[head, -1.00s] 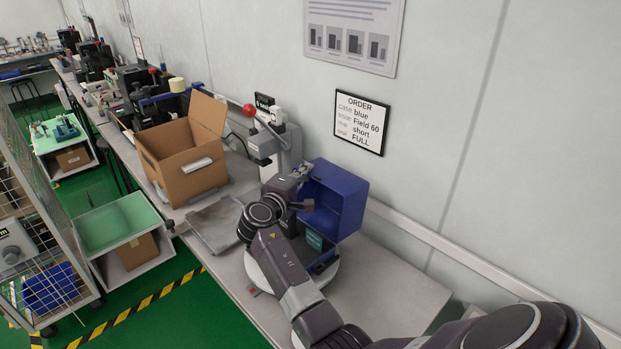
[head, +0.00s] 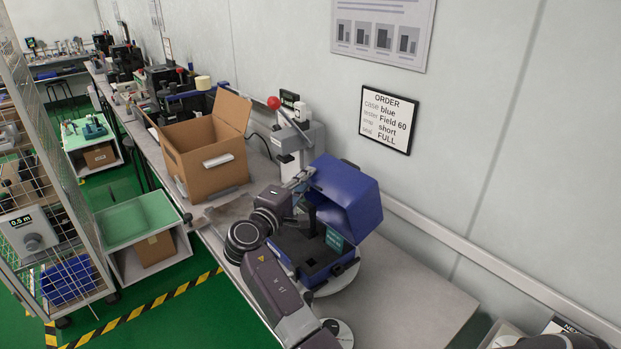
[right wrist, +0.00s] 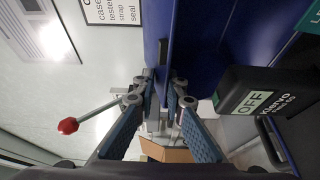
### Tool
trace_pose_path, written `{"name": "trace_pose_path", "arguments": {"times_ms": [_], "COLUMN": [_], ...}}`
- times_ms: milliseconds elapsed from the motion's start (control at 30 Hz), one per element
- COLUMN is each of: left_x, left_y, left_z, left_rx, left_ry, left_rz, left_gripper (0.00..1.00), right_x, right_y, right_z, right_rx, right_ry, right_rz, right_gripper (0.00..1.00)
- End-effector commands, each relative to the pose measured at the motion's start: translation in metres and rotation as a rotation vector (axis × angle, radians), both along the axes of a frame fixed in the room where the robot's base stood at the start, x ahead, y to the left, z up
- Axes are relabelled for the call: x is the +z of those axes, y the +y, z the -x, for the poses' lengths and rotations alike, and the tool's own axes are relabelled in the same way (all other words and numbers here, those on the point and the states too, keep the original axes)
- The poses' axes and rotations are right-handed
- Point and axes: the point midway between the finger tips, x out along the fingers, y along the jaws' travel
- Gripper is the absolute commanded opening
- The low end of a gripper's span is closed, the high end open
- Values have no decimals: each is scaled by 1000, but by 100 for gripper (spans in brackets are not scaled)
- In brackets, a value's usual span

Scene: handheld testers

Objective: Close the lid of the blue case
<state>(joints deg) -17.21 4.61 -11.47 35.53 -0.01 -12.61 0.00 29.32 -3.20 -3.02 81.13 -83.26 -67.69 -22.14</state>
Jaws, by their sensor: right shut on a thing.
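The blue case stands on a round white plate on the bench. Its dark-lined base (head: 290,247) is open upward, and its lid (head: 350,187) is tilted partway over it from the back. My right gripper (head: 300,182) is at the lid's left edge. In the right wrist view the gripper (right wrist: 165,92) has its fingers closed on the blue lid's edge (right wrist: 160,30). My left gripper is not in view.
A grey press with a red-knobbed lever (head: 274,103) stands behind the case. An open cardboard box (head: 205,160) is to its left on the bench. An order card (head: 386,121) hangs on the wall. Bare bench (head: 420,290) lies right of the case.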

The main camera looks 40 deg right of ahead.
Motion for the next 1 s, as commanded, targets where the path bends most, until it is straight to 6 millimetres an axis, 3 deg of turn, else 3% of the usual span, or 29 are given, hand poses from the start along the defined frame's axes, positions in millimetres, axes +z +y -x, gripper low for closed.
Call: {"name": "trace_pose_path", "arguments": {"times_ms": [33,267,300,400,800,1000], "left_x": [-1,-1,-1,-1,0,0], "left_y": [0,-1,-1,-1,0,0], "left_z": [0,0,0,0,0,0], "left_rx": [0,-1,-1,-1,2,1], "left_ry": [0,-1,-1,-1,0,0], "left_rz": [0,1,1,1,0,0], "left_gripper": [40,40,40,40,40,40], "right_x": [-10,-11,-11,-11,-6,-7], "right_y": [3,3,3,2,2,24], "right_z": [0,0,0,0,1,11], "right_rx": [5,4,3,3,2,4], "right_ry": [11,11,12,12,7,6], "right_rz": [-17,-18,-17,-16,-11,-12], "right_gripper": [0,0,12,20,20,20]}}
